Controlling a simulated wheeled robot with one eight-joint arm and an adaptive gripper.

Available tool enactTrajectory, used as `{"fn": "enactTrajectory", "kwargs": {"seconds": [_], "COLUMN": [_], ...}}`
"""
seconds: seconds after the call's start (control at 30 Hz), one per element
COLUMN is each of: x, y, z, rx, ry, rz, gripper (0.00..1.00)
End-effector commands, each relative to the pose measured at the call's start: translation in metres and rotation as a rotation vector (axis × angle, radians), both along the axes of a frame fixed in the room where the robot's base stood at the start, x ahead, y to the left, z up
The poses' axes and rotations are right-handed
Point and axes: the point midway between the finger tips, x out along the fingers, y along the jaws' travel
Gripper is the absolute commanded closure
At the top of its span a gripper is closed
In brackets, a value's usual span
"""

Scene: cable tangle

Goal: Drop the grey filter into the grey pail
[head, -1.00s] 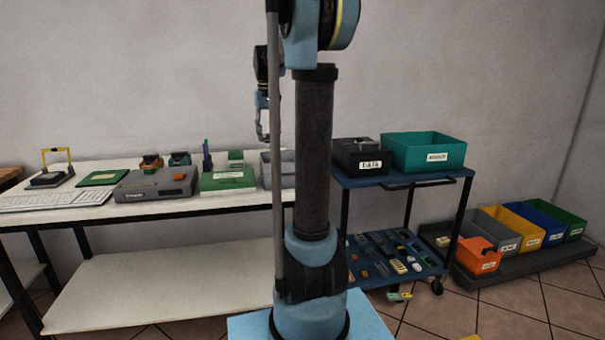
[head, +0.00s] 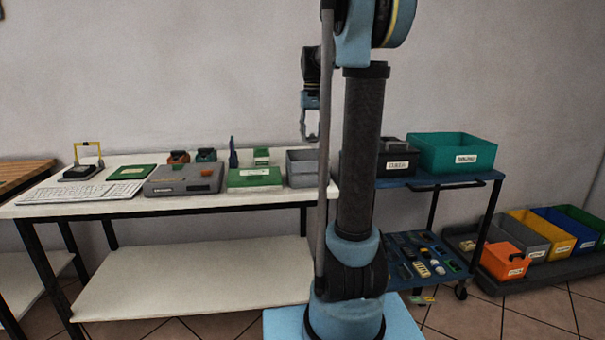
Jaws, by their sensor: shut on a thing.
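My gripper (head: 311,130) hangs high, fingers pointing down, above and in front of the right end of the white table in the picture. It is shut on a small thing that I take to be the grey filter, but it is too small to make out. A grey open container (head: 299,178) stands on the table's right end, below the gripper in the picture and partly hidden by my arm. Another grey bin (head: 537,250) stands in the floor row at the right. I cannot tell which one is the pail.
The white table (head: 130,212) also holds a keyboard (head: 82,192), a grey case (head: 185,180) and a green box (head: 255,178). A blue cart right of my column carries a black box (head: 398,168) and a teal bin (head: 455,155). Coloured bins stand on the floor beyond.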

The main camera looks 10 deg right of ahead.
Motion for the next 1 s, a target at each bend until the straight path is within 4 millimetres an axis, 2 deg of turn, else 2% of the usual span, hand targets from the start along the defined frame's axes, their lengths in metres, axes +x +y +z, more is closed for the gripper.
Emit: {"fn": "enactTrajectory", "kwargs": {"seconds": [0.43, 0.87, 0.9, 1.0], "x": [0.0, 0.0, 0.0, 0.0], "y": [0.001, 0.001, 0.001, 0.001], "z": [-0.043, -0.05, -0.05, -0.05], "rx": [0.0, 0.0, 0.0, 0.0], "ry": [0.0, 0.0, 0.0, 0.0], "rz": [0.001, 0.001, 0.001, 0.001], "gripper": [0.7, 0.7, 0.57, 0.36]}}
